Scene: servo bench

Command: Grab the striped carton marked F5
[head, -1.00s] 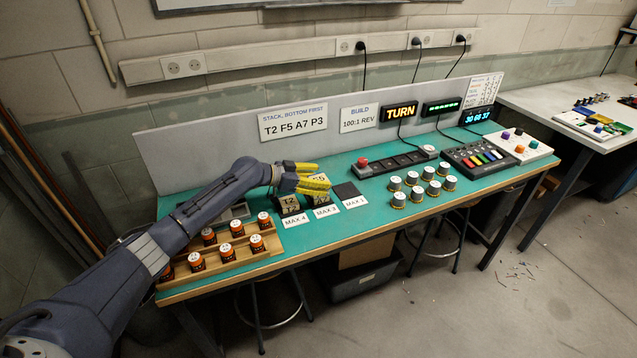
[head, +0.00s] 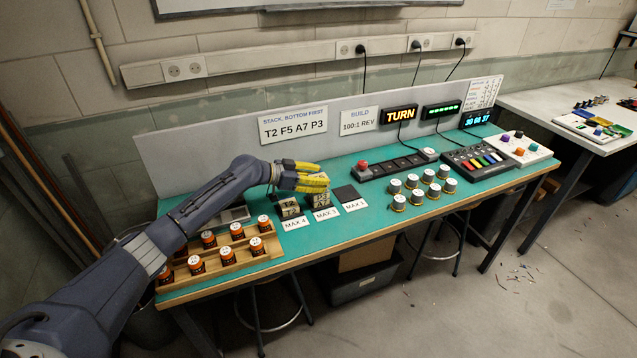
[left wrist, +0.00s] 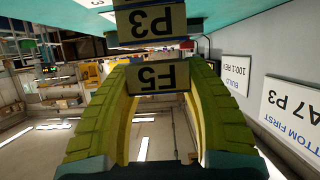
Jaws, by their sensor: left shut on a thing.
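The carton marked F5 (left wrist: 158,77) shows upside down in the left wrist view, between the two yellow fingers of my left gripper (head: 316,181). The gripper is shut on it. In the head view the fingers hide most of this carton, above the middle stand marked MAX 3. A carton marked P3 (left wrist: 150,22) is on the table side of F5 in the left wrist view. I cannot tell whether the two touch. A carton marked T2 (head: 289,206) stands on the left stand, behind MAX 4. My right gripper is not in view.
The dark pad behind MAX 1 (head: 347,193) is empty. Orange-and-white pots sit in a wooden rack (head: 270,250) at the left. Several grey-topped jars (head: 411,181) stand to the right. A sign (head: 292,124) reads T2 F5 A7 P3.

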